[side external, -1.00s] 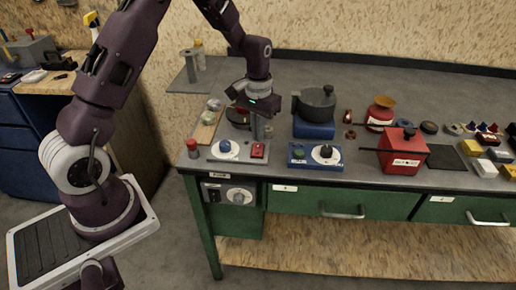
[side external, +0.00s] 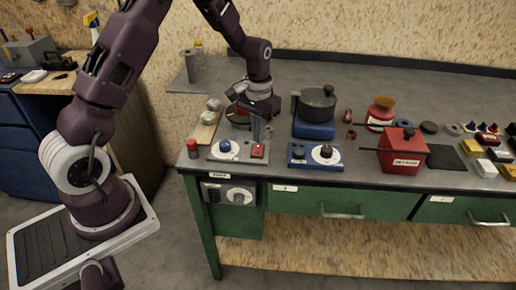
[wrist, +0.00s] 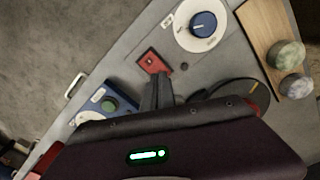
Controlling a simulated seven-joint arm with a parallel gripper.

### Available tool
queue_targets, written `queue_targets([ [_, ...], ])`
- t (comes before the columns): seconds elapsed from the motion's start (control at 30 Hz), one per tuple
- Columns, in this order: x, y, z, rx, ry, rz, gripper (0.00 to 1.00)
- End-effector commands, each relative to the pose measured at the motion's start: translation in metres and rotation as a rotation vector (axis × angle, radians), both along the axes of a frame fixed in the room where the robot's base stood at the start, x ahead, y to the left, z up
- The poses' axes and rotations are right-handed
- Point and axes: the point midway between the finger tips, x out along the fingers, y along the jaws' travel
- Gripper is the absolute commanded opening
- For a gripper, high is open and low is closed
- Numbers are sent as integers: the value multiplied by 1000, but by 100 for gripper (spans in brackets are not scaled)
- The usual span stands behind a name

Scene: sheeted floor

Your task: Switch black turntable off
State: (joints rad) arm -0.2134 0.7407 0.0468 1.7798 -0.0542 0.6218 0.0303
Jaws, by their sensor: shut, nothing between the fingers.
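A grey base plate (side external: 238,158) at the bench's left end carries a blue knob on a white dial (side external: 224,147) and a red switch (side external: 258,151). A dark round disc with a red edge (side external: 238,118) is behind it, partly covered by my gripper; I take it for the black turntable. In the wrist view the dark disc (wrist: 240,94) is partly hidden by my gripper body. My gripper (side external: 256,138) is shut and empty, pointing down just above and behind the red switch. In the wrist view the fingertips (wrist: 158,76) appear close to the red switch (wrist: 154,61); contact cannot be told.
A red box (side external: 403,152) is farther right. A red-topped cylinder (side external: 192,147) stands at the left edge.

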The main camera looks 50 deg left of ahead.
Motion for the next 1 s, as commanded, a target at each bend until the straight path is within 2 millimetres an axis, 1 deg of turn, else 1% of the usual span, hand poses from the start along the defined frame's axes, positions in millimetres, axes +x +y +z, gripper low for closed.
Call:
queue_targets([
  [1.0,0,0,-16,0,1,0,0],
])
